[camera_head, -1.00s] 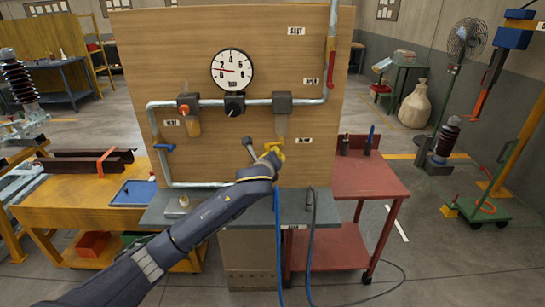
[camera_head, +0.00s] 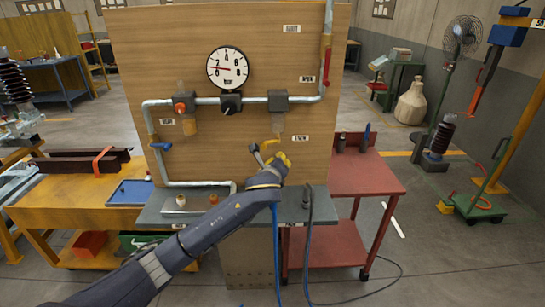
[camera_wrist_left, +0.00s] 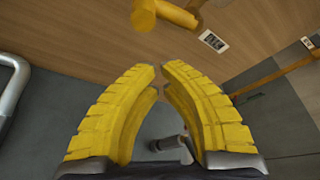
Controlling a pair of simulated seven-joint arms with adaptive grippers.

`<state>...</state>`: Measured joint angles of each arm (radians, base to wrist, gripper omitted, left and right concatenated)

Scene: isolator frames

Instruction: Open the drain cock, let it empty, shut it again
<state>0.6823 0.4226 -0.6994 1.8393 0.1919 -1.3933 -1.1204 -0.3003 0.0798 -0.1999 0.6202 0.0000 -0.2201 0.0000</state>
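The drain cock's yellow handle (camera_head: 271,143) lies crosswise below the grey right-hand pipe unit (camera_head: 278,103) on the wooden panel. In the left wrist view a yellow bar (camera_wrist_left: 172,12), likely the same handle, crosses the top, beyond my fingertips. My left gripper (camera_head: 283,158) is just below the handle and apart from it. In the wrist view the yellow fingers (camera_wrist_left: 161,70) arch inward, their tips almost meeting, with nothing held between them. A small label (camera_head: 300,138) is right of the handle. Whether liquid flows is too small to tell. My right gripper is out of view.
The dial gauge (camera_head: 228,67) is above the grey pipe (camera_head: 205,101). A blue-handled valve (camera_head: 161,146) is at left. The grey bench ledge (camera_head: 155,217) carries small fittings. Blue (camera_head: 276,250) and dark (camera_head: 308,250) hoses hang in front. A red cart (camera_head: 365,178) stands right.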

